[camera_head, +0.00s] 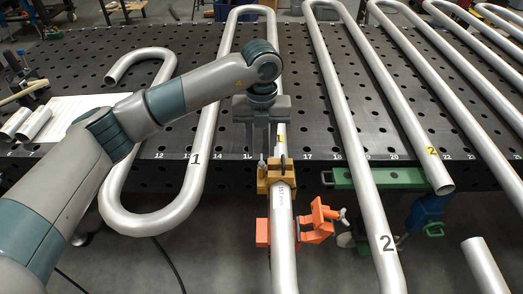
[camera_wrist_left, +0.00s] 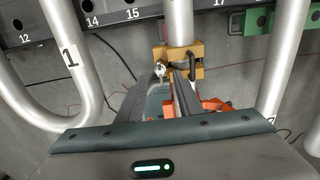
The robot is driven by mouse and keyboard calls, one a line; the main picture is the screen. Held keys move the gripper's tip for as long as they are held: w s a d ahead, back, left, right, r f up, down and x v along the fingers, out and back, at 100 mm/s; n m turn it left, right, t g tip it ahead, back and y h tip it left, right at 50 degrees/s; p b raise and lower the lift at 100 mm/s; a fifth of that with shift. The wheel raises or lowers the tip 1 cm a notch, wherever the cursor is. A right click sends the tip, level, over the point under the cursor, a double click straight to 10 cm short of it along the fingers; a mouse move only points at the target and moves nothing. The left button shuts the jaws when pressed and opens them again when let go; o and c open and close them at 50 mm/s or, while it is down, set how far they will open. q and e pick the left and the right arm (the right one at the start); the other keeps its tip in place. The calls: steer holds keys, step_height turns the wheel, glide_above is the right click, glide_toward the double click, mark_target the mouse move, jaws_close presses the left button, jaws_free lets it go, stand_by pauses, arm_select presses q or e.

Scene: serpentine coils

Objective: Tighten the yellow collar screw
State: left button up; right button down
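The yellow collar (camera_head: 276,176) is clamped around a grey pipe just off the table's front edge. It also shows in the wrist view (camera_wrist_left: 187,51). Its small metal screw (camera_head: 262,166) stands on the collar's left side; in the wrist view the screw head (camera_wrist_left: 159,70) sits near the fingertips. My left gripper (camera_head: 261,148) points down just above and behind the collar. Its fingers look parted with a gap between them, and nothing is visibly held. Whether they touch the screw is unclear. My right gripper is in neither view.
An orange clamp (camera_head: 316,221) sits on the same pipe, nearer than the collar. Bent pipes marked 1 (camera_head: 196,157) and 2 (camera_head: 387,243) run on either side. A green clamp block (camera_head: 382,179) is at the table edge. The black perforated table (camera_head: 300,75) lies behind.

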mark_target(262, 162)
arm_select(q)
steer(key=shift+f+p, duration=0.4)
steer(key=shift+f, duration=1.45)
jaws_close()
